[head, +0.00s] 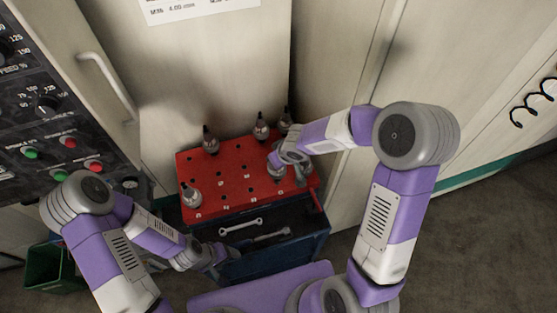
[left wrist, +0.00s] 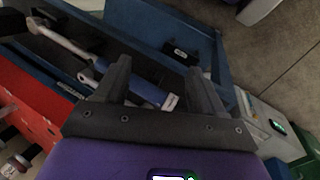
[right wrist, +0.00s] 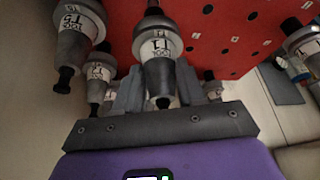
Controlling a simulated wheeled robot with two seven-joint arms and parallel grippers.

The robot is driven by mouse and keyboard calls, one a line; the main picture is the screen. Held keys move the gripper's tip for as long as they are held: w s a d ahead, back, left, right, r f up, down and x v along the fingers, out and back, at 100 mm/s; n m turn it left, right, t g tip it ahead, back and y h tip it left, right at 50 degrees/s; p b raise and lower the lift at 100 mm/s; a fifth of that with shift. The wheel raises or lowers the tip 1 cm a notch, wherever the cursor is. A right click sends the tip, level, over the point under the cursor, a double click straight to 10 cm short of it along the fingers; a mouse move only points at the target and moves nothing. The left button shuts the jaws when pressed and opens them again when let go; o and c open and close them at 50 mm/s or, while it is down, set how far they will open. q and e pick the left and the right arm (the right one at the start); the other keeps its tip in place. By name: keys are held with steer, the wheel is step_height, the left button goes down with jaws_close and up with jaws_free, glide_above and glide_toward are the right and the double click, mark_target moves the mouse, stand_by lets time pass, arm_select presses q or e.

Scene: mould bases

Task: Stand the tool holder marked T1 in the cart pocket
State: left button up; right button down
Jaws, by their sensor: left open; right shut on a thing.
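The tool holder marked T1 (right wrist: 160,45) is a grey metal cone with a white label and dark tip, in the right wrist view. My right gripper (head: 287,160) is shut on it, a finger on each side, over the right part of the red cart top (head: 232,183). I cannot tell whether its lower end is clear of the cart top. The cart top has rows of round pockets, several of them empty. My left gripper (head: 222,262) is open and empty, low at the front of the cart by the open drawer.
Other tool holders stand on the cart: one front left (head: 190,196), one back left (head: 210,140), one back middle (head: 261,128). A holder marked T5 (right wrist: 75,28) is close beside my right gripper. The open blue drawer (head: 305,243) holds wrenches (head: 240,227).

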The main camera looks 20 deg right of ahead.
steer(key=shift+w, duration=0.1)
steer(key=shift+f+b, duration=1.6)
steer(key=shift+b, duration=0.45)
steer(key=shift+f, duration=0.1)
steer(key=c, duration=0.8)
jaws_free()
steer(key=shift+o, duration=1.1)
steer(key=shift+f, duration=0.15)
